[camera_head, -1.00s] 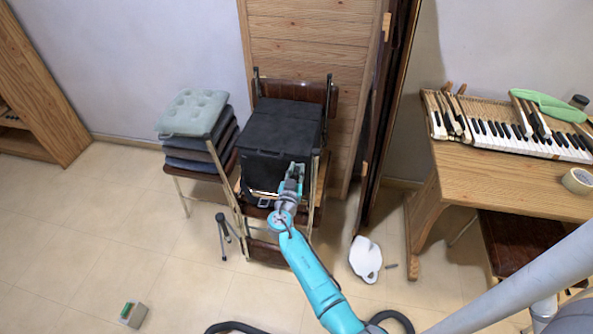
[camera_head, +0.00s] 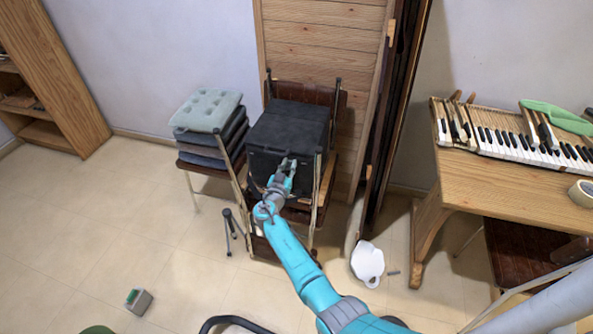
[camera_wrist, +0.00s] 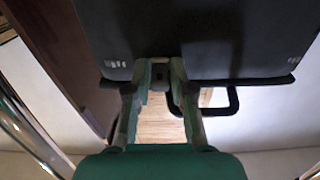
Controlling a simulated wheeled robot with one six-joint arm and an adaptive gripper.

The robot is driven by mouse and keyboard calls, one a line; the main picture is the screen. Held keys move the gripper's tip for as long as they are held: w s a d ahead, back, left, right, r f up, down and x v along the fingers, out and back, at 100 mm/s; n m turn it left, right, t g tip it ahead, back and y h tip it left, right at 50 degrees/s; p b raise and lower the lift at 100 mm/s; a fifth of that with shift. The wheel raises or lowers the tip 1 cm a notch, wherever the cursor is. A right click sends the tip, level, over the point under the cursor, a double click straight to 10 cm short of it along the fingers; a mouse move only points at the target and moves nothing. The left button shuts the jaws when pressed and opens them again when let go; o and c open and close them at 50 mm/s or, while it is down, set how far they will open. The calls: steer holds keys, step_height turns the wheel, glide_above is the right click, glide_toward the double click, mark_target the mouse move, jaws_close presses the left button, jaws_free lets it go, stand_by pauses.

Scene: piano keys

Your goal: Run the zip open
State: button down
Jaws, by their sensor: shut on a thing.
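A black box-shaped bag (camera_head: 290,124) sits on the seat of a brown chair. My gripper (camera_head: 286,168) is at the bag's front face, near its middle right. In the wrist view the dark bag (camera_wrist: 205,35) fills the top, with a dark seam or rim along its lower edge. My gripper (camera_wrist: 160,76) has its two fingers on either side of a small dark piece (camera_wrist: 159,74) at that edge, shut on it. The piece looks like the zip pull, but it is too small and dark to be sure. How far the zip is open cannot be told.
A stack of cushions (camera_head: 207,112) on a chair stands close to the left. A wooden panel (camera_head: 320,45) is behind the bag. A table with piano keys (camera_head: 520,140) is at right. A white item (camera_head: 367,263) lies on the floor.

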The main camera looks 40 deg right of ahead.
steer(key=shift+a+f, duration=0.1)
steer(key=c, duration=1.1)
jaws_free()
steer(key=shift+a, duration=0.1)
steer(key=v, duration=1.1)
steer(key=shift+s+a, duration=0.3)
